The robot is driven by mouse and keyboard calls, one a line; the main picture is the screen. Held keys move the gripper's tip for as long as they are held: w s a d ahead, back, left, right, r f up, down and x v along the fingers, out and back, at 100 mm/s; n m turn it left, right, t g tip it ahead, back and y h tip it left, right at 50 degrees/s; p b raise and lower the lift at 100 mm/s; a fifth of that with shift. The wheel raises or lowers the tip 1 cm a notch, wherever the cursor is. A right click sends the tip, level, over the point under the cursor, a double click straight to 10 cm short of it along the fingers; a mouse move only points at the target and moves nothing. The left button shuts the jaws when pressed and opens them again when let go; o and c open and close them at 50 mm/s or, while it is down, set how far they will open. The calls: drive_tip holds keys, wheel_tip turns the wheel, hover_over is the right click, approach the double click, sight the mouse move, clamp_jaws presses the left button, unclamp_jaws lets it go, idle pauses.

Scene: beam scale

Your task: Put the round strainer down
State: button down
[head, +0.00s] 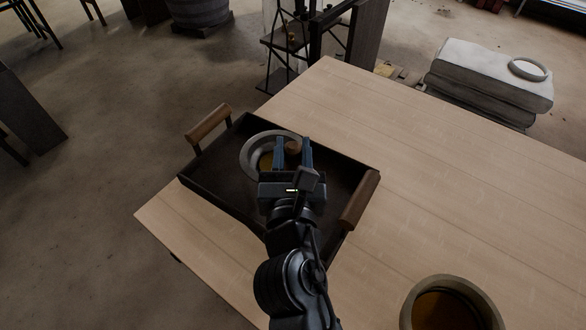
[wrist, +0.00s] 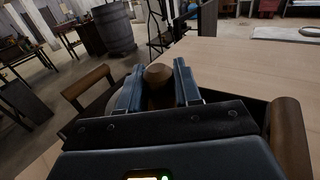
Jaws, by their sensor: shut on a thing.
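The round strainer (head: 247,155) shows in the head view as a pale grey ring with an amber-brown inside, over the far part of the dark tray (head: 218,190). My gripper (head: 293,152) is over the tray, its two blue fingers shut on a round brown wooden part that I take for the strainer's handle. This wooden part (wrist: 158,73) also shows between the fingers in the wrist view. My fingers and wrist hide the near right side of the ring. I cannot tell whether the strainer touches the tray floor.
The tray has raised walls and two wooden handles, one at the far left (head: 208,124) and one at the right (head: 360,201). It stands on a light wooden table (head: 440,170). A round pot (head: 408,312) stands at the lower right. The table between them is clear.

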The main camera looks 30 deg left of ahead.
sight(293, 169)
drive_tip(key=shift+f+b, duration=0.8)
drive_tip(key=shift+f, duration=1.1)
drive_tip(key=shift+f, duration=0.1)
drive_tip(key=c, duration=0.8)
unclamp_jaws()
drive_tip(key=shift+s+d, duration=0.1)
drive_tip(key=shift+s, duration=0.1)
drive_tip(key=v, duration=1.1)
drive_tip(key=shift+s+d, duration=0.2)
drive_tip(key=shift+s, duration=0.1)
